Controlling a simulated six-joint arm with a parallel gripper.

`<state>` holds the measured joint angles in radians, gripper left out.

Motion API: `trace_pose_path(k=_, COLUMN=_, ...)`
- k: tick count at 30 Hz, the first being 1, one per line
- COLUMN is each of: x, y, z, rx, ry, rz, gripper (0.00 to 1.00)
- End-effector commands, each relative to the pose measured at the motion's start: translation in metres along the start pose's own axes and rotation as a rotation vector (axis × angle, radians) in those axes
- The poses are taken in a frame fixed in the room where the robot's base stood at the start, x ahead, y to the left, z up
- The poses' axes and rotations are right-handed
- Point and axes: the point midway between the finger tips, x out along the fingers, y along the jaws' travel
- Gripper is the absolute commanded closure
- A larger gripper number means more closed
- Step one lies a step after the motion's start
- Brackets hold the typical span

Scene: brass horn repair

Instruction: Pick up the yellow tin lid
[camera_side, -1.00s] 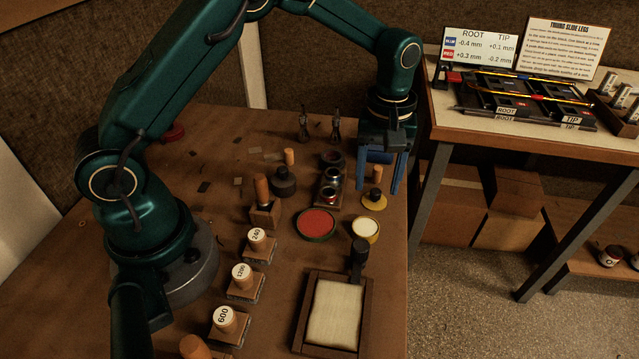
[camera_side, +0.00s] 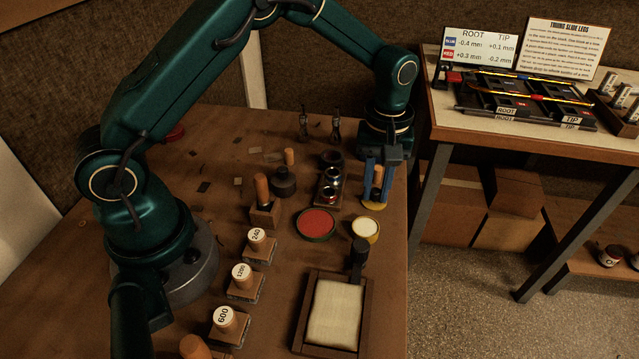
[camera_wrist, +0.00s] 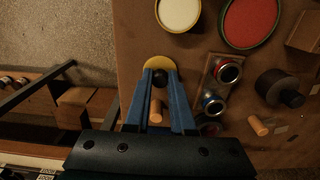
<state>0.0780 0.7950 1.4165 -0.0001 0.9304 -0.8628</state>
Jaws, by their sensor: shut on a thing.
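The yellow tin lid (camera_side: 375,204) lies flat on the bench near its right edge, with a dark knob on top. It also shows in the wrist view (camera_wrist: 160,63), at the fingertips. My gripper (camera_side: 375,198) points down over it, with its blue fingers shut on the lid's dark knob (camera_wrist: 159,76). The fingers hide part of the knob and lid. The lid appears to be still at bench level. In the side view a wooden peg shows between or behind the fingers.
An open tin with pale contents (camera_side: 365,228) stands just in front of the lid. A red-filled tin (camera_side: 316,224) is to its left. A rack with small jars (camera_side: 328,188) stands close left of my gripper. The bench edge is close on the right.

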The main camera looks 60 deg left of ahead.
Motion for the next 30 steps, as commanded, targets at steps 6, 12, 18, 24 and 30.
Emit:
trace_pose_path(k=6, x=-0.015, y=0.001, z=-0.001, rx=0.000, ry=0.003, rz=0.004, gripper=1.00)
trace_pose_path(k=12, x=-0.047, y=-0.006, z=-0.004, rx=-0.005, ry=0.004, rz=0.003, gripper=1.00)
trace_pose_path(k=18, x=-0.073, y=-0.048, z=-0.024, rx=-0.009, ry=0.003, rz=0.002, gripper=1.00)
trace_pose_path(k=24, x=-0.095, y=-0.083, z=-0.040, rx=-0.007, ry=0.002, rz=0.002, gripper=1.00)
trace_pose_path(k=30, x=-0.107, y=-0.101, z=-0.048, rx=-0.011, ry=0.002, rz=0.001, gripper=1.00)
